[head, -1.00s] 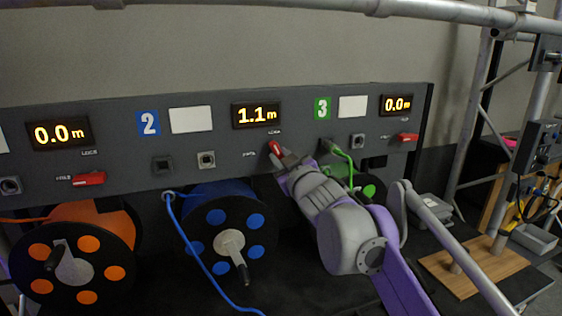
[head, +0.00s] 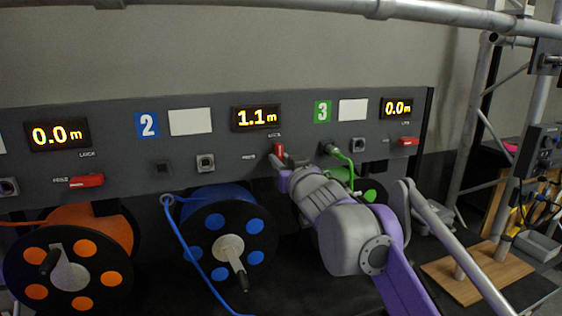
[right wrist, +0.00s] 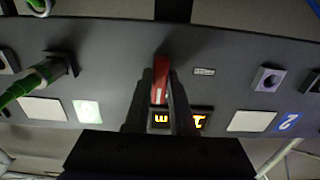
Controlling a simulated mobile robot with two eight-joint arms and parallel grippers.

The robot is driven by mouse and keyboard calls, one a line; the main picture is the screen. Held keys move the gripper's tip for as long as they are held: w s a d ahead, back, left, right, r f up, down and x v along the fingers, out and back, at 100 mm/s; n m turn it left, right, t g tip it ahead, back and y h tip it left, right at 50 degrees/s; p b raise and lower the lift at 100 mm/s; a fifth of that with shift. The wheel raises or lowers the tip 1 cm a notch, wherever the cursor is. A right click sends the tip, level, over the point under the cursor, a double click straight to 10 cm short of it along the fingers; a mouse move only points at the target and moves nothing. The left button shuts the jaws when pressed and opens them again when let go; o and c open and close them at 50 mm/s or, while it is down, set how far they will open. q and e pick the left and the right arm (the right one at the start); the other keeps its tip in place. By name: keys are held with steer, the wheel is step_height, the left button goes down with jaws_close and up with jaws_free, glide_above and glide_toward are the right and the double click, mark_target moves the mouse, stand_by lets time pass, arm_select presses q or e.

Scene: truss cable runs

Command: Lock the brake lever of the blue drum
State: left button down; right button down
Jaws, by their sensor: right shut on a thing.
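The blue drum (head: 205,218) stands below panel number 2, with a blue cable running off it. Its red brake lever (head: 278,149) is on the panel beneath the 1.1 m display (head: 256,116). The lever stands nearly upright, its end towards the small label above it. My right gripper (head: 281,160) is shut on the lever. In the right wrist view the red lever (right wrist: 160,75) lies between the two dark fingers (right wrist: 160,100). The lever's pivot is hard to make out. My left gripper is not in view.
The orange drum (head: 107,232) stands at the left, its red lever (head: 87,181) lying level. The green drum (head: 370,191) is partly behind my right arm. A green cable plug (head: 328,148) sits close to the right of my gripper. A scaffold tube (head: 300,12) crosses the top.

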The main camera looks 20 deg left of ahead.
steer(key=c, duration=0.8)
jaws_free()
steer(key=shift+o, duration=0.2)
steer(key=b+v, duration=0.1)
steer(key=v, duration=1)
steer(key=shift+b, duration=0.3)
steer(key=shift+w, duration=0.1)
